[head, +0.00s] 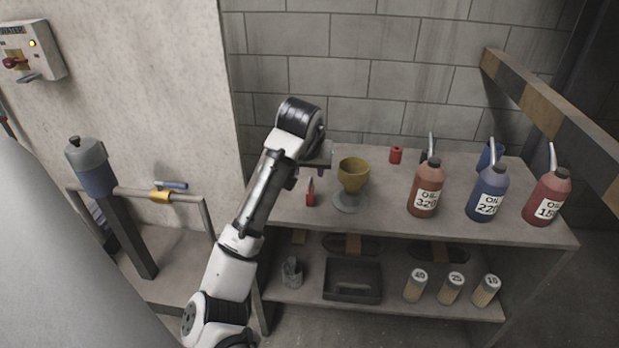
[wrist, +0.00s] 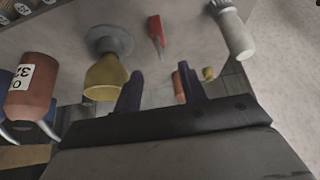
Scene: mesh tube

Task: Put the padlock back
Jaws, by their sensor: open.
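A small red object with a thin grey tip (head: 311,194) stands on the bench top beside the funnel cup. It looks like the padlock, but it is too small to be sure. It also shows in the wrist view (wrist: 156,28), beyond my fingers and apart from them. My gripper (head: 322,157) is above the bench, behind and slightly above the red object. In the wrist view its two dark fingers (wrist: 161,90) are spread with nothing held between them. A wall control box (head: 30,50) with a red handle is at the upper left.
A yellow funnel cup (head: 353,174) stands close right of the red object. Oil bottles (head: 424,188) line the bench's right side. A red cylinder (head: 396,155) is at the back. A grey cylinder (wrist: 234,34) shows in the wrist view. The lower shelf holds a dark tray (head: 352,289).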

